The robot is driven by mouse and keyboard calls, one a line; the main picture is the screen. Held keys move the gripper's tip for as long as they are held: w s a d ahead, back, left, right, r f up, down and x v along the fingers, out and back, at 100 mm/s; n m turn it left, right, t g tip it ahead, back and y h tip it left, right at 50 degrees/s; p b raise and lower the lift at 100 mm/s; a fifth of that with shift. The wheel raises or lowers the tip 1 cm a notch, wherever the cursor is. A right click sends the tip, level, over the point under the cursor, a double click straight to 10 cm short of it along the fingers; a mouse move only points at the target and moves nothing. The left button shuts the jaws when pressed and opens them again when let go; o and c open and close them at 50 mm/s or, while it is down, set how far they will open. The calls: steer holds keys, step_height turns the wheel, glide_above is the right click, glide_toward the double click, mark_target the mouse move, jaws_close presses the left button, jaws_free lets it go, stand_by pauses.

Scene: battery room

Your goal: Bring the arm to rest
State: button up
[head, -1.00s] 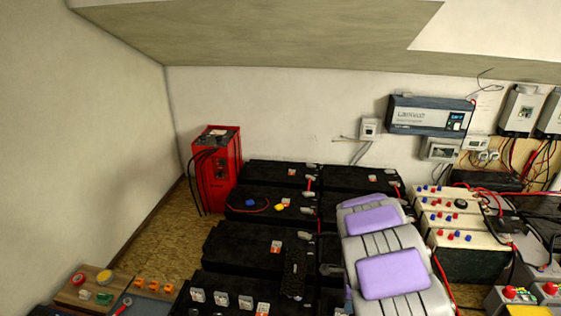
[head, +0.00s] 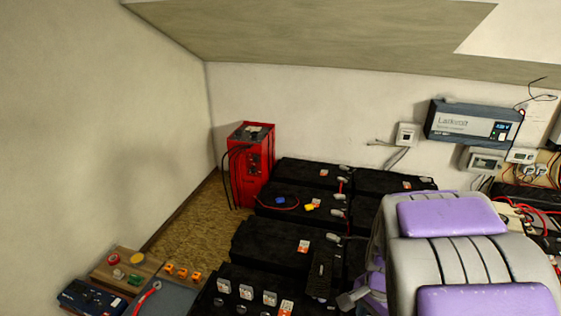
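My arm shows at the lower right of the head view as large grey links with purple pads (head: 450,218). It covers part of the battery bank and the things to its right. I cannot make out my gripper or its fingers, so whether it is open or shut does not show. Black batteries (head: 262,243) stand in rows beside and behind the arm in the picture.
A red upright unit (head: 252,165) with black cables stands by the back wall. A grey-blue inverter (head: 474,123) hangs on that wall. A wooden board (head: 128,268) with coloured buttons lies at lower left. Bare brown floor (head: 190,232) lies between the left wall and the batteries.

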steer(key=s+a+r+n, duration=0.1)
steer(key=s+r+n, duration=0.1)
steer(key=s, duration=0.4)
steer(key=s+a+r+n, duration=0.2)
steer(key=s+n, duration=0.3)
steer(key=s, duration=0.2)
steer(key=s+a+r+n+g, duration=0.1)
steer(key=s+a+r+n, duration=0.1)
steer(key=s, duration=0.4)
steer(key=shift+s+a+r+n, duration=0.25)
steer(key=shift+s+r+n, duration=0.15)
steer(key=shift+n, duration=0.8)
